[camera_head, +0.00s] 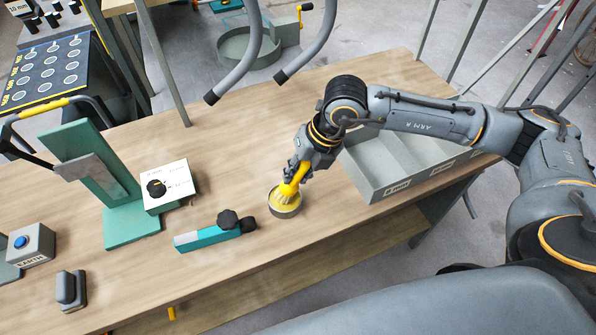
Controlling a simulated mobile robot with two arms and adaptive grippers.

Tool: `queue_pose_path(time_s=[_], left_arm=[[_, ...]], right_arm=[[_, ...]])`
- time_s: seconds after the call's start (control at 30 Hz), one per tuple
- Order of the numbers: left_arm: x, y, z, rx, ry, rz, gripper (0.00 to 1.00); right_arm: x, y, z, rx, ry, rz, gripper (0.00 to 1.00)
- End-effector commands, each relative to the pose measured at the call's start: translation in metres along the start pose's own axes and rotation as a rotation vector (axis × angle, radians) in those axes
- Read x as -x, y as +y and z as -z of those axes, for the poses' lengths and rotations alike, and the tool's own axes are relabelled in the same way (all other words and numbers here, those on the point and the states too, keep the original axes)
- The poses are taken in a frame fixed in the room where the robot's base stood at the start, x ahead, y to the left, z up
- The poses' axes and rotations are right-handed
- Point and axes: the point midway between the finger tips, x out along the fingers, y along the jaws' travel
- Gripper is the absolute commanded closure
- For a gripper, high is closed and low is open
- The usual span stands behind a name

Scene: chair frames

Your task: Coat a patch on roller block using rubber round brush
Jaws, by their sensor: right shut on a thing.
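My left gripper is not in view.
A grey compartment tray (372,181) stands right of the brush. A blue-button box (32,245) and a dark grey piece (70,290) lie left. Grey bent tubes (240,75) overhang the back edge.

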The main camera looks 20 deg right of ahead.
Motion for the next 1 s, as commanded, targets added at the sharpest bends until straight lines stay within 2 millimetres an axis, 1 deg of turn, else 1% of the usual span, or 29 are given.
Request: queue_pose_path(time_s=[0.6,0.77,1.0], left_arm=[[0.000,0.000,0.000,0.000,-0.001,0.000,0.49],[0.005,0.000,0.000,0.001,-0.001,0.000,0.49],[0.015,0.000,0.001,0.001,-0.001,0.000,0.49]], right_arm=[[-0.001,-0.001,0.002,-0.001,0.005,0.003,1.00],[0.008,0.002,0.000,-0.001,0.004,0.002,1.00],[0.027,0.009,-0.003,0.000,0.002,0.001,1.00]])
